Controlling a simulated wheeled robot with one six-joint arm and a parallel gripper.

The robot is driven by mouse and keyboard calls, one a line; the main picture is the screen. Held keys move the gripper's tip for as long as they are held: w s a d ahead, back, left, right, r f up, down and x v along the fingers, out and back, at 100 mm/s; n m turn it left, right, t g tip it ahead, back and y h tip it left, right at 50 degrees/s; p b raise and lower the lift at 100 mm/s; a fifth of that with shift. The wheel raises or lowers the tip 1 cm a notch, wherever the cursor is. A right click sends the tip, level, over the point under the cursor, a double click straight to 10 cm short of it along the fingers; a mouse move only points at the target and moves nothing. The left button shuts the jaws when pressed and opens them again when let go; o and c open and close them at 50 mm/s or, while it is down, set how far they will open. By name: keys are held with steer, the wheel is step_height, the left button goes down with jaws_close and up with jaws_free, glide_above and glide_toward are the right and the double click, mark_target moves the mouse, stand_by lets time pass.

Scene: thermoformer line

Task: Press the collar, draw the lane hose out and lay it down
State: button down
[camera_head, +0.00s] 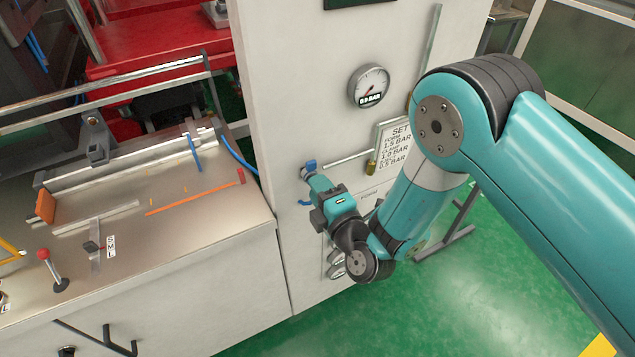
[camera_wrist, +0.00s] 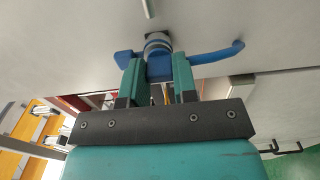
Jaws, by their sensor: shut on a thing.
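My gripper (camera_wrist: 158,72) is shut on a blue fitting (camera_wrist: 160,66) at the white cabinet panel. Its teal fingers lie on either side of the fitting. A grey ring, seemingly the collar (camera_wrist: 157,42), sits between the fitting and the panel. A blue hose (camera_wrist: 220,53) bends off to the right in the wrist view, and a short blue tab (camera_wrist: 124,57) sticks out to the left. In the head view my gripper (camera_head: 308,176) reaches the panel below the gauge, with blue parts (camera_head: 310,164) showing at its tip. The fingers partly hide the fitting.
A pressure gauge (camera_head: 370,87), a settings card (camera_head: 392,145) and a brass padlock (camera_head: 371,167) are on the white panel (camera_head: 290,80). A steel worktop (camera_head: 170,225) with a red-knobbed lever (camera_head: 44,254) stands left. Green floor (camera_head: 470,300) is open at the lower right.

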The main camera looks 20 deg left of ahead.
stand_by(0.4)
steer(key=shift+b+v, duration=1.85)
steer(key=shift+v, duration=0.75)
steer(key=shift+w+d, duration=0.1)
